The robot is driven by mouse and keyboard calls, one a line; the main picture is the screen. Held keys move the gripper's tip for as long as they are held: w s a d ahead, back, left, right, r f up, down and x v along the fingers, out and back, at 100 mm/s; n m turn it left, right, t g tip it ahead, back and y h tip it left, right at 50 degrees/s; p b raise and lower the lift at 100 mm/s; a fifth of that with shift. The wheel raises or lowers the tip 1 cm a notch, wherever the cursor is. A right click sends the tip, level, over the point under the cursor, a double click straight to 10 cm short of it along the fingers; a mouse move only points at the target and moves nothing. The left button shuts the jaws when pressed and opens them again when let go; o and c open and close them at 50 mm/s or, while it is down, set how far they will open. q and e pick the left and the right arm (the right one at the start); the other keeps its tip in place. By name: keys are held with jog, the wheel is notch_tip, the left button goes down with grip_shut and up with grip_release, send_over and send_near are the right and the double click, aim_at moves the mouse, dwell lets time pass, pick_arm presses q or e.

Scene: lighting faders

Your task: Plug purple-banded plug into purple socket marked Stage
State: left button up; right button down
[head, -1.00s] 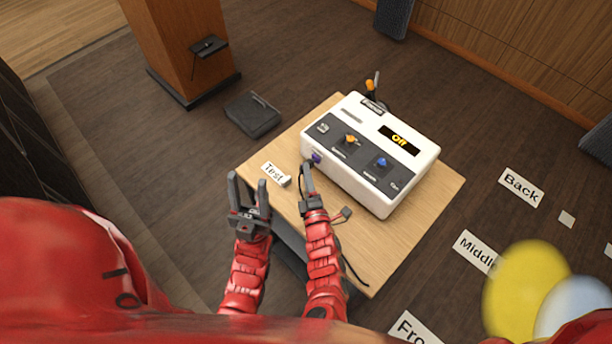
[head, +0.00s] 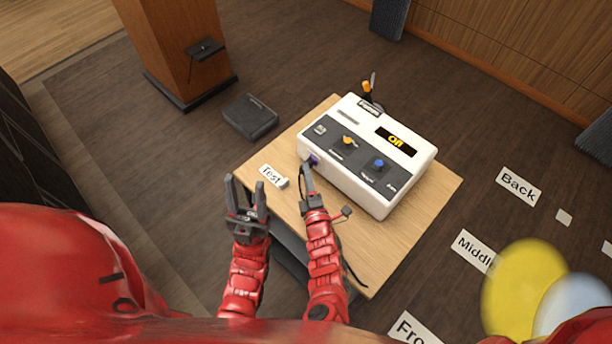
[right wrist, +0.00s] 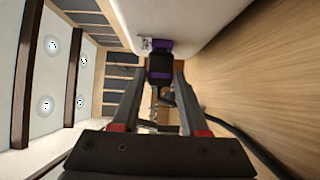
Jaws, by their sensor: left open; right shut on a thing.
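The white console (head: 400,190) with a dark sloped panel stands on the wooden table. Its purple socket (right wrist: 161,46) is on the side wall, close ahead of the plug in the right wrist view. The plug (right wrist: 160,68) is dark with a purple band. My right gripper (head: 305,170) is shut on it, with the fingers on either side. The plug lines up with the socket and its front meets or nearly meets it; I cannot tell how deep it sits. My left gripper (head: 246,184) is open and empty, left of the right one.
A dark cable (right wrist: 245,140) runs beside my right gripper. The console has an orange knob (head: 347,140), a blue knob (head: 379,163) and a lit display (head: 396,141). The table's front right is clear.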

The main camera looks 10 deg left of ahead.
jog(key=shift+w+d+r, duration=0.15)
jog(key=shift+w+d, duration=0.05)
jog(key=shift+w, duration=0.05)
dwell(1.0)
jog(key=c, duration=0.7)
grip_release()
jog(key=shift+c, duration=0.2)
jog(key=o, duration=0.4)
jog(key=shift+s+d, duration=0.2)
jog(key=shift+s, duration=0.25)
jog(key=b+v, duration=0.1)
jog(key=v, duration=1.5)
jog(key=shift+s, duration=0.2)
